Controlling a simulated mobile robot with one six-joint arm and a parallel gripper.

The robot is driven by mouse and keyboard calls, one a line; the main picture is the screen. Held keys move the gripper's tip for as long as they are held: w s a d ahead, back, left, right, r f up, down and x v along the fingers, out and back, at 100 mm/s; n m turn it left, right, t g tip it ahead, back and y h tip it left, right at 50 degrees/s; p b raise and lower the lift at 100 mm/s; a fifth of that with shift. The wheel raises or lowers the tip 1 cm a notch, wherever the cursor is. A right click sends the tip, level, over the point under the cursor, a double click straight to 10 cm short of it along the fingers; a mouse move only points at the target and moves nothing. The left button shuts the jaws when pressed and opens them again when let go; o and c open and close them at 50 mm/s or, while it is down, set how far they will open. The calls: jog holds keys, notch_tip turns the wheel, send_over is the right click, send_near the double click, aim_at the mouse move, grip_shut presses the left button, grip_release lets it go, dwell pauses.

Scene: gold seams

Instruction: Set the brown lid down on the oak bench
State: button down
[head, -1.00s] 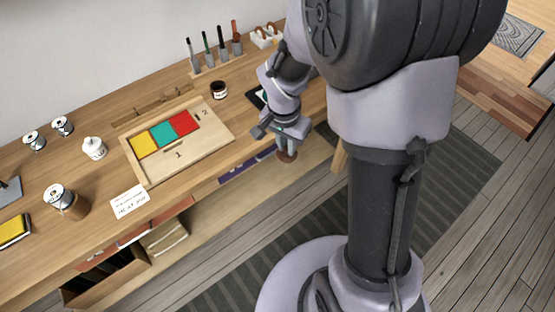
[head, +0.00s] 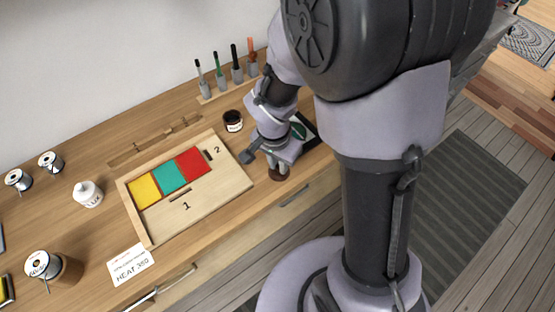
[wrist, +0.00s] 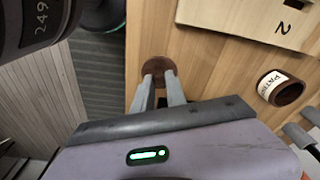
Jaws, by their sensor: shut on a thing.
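My gripper (head: 279,163) is shut on the brown lid (head: 279,174), a small round dark-brown disc. The lid shows below the jaws in the head view and between the fingertips (wrist: 161,82) in the wrist view, where the lid (wrist: 158,65) is partly hidden by the fingers. It is over the oak bench (head: 226,215), close to the front edge and right of the wooden tray. I cannot tell whether it touches the bench top (wrist: 205,65). A dark-brown labelled jar (head: 233,122) stands farther back on the bench; it also shows in the wrist view (wrist: 284,92).
The wooden tray (head: 213,205) with yellow, teal and red tiles lies left of my gripper. A dark mat (head: 312,130) lies just behind it to the right. A tool rack (head: 222,92) stands at the back. Spools, a white pot (head: 88,194) and a card (head: 130,264) are farther left.

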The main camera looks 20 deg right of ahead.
jog(key=shift+s+a, duration=0.1)
jog(key=shift+s, duration=0.2)
jog(key=shift+f, duration=0.1)
jog(key=c, duration=1.4)
grip_release()
jog(key=shift+w, duration=0.1)
jog(key=shift+o, duration=0.2)
